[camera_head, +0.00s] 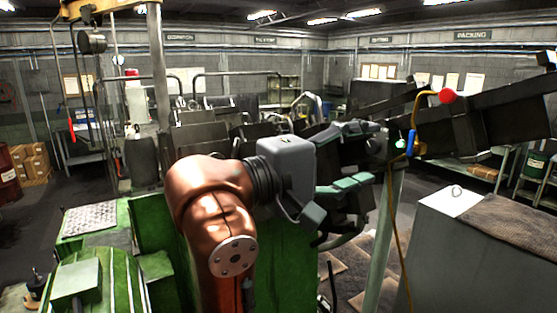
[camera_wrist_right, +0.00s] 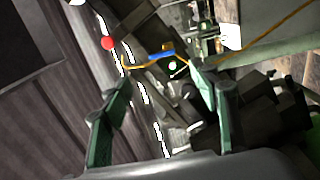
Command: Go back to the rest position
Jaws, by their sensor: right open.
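My right gripper (camera_head: 352,158) is in the middle of the head view, at the end of my copper-coloured arm. Its two green-padded fingers are spread apart, pointing right, with nothing held between them. The fingers also show in the right wrist view, wide apart around an empty gap (camera_wrist_right: 165,100). Beyond the gripper, dark machine arms carry a red knob (camera_head: 447,95) and a yellow cable (camera_head: 398,220). The red knob also shows in the right wrist view (camera_wrist_right: 108,43), clear of the fingers. My left gripper is not in view.
A green machine body (camera_head: 150,225) stands below and behind my arm. A pale post (camera_head: 383,240) rises just right of the gripper. A grey box-like cabinet (camera_head: 440,245) is at the lower right. Cardboard boxes (camera_head: 35,162) are at the far left.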

